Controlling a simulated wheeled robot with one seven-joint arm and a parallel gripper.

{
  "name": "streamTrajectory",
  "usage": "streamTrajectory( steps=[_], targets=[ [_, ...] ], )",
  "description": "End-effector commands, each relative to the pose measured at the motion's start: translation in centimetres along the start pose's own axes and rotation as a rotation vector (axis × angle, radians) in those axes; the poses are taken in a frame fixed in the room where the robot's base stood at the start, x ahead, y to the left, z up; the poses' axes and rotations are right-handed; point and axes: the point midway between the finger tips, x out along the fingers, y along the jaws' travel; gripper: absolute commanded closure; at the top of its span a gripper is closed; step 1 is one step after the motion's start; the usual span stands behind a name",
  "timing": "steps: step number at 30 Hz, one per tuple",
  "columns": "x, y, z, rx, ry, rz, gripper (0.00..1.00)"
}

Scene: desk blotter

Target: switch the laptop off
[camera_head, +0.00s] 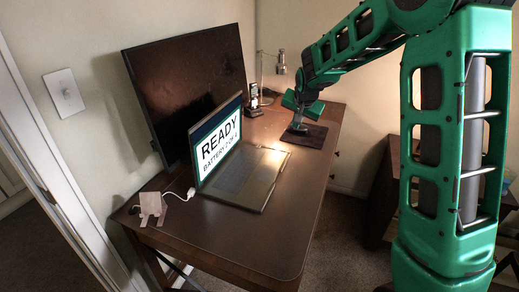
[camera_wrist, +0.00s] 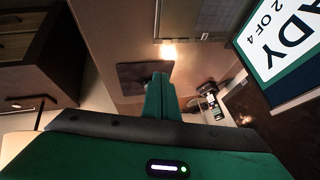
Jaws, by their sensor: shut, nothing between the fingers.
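The laptop (camera_head: 247,178) stands open on the desk, its screen (camera_head: 216,143) lit and reading "READY" and "BATTERY 2 OF 4". In the wrist view its base (camera_wrist: 200,18) is at the top and part of its screen (camera_wrist: 283,45) at the upper right. I cannot make out a power button for certain. My gripper (camera_head: 297,126) is over the dark blotter (camera_head: 312,137), behind and right of the laptop in the head view, apart from it. In the wrist view its fingers (camera_wrist: 159,80) are together and empty, beside the blotter (camera_wrist: 130,76).
A large dark monitor (camera_head: 185,88) stands behind the laptop. A phone on a stand (camera_head: 253,98) and a lamp (camera_head: 281,66) are at the desk's far end. A white cable (camera_head: 178,196) and a pinkish stand (camera_head: 151,204) are left of the laptop. The desk's front (camera_head: 270,240) is clear.

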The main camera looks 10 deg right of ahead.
Motion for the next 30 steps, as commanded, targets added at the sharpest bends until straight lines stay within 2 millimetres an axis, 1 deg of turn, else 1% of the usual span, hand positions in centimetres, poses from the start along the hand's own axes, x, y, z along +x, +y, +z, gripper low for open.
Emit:
streamTrajectory(
  steps=[1,2,3,6,9,12,15,17,26,30],
  targets=[
    [2.0,-2.4,0.1,0.01,0.01,-0.031,1.0],
    [2.9,-3.8,0.1,0.021,0.019,-0.052,1.0],
    [4.1,-5.5,0.1,0.035,0.029,-0.079,1.0],
    [6.6,-9.3,0.4,0.069,0.048,-0.14,1.0],
    [8.4,-12.1,0.8,0.097,0.059,-0.186,1.0],
    [9.4,-13.8,1.2,0.116,0.065,-0.217,1.0],
    [9.9,-14.5,1.3,0.126,0.068,-0.231,1.0],
    [9.9,-14.7,1.3,0.128,0.069,-0.234,1.0],
    [9.9,-14.6,1.3,0.128,0.069,-0.232,1.0],
    [10.5,-14.3,1.6,0.127,0.068,-0.231,1.0]
  ],
)
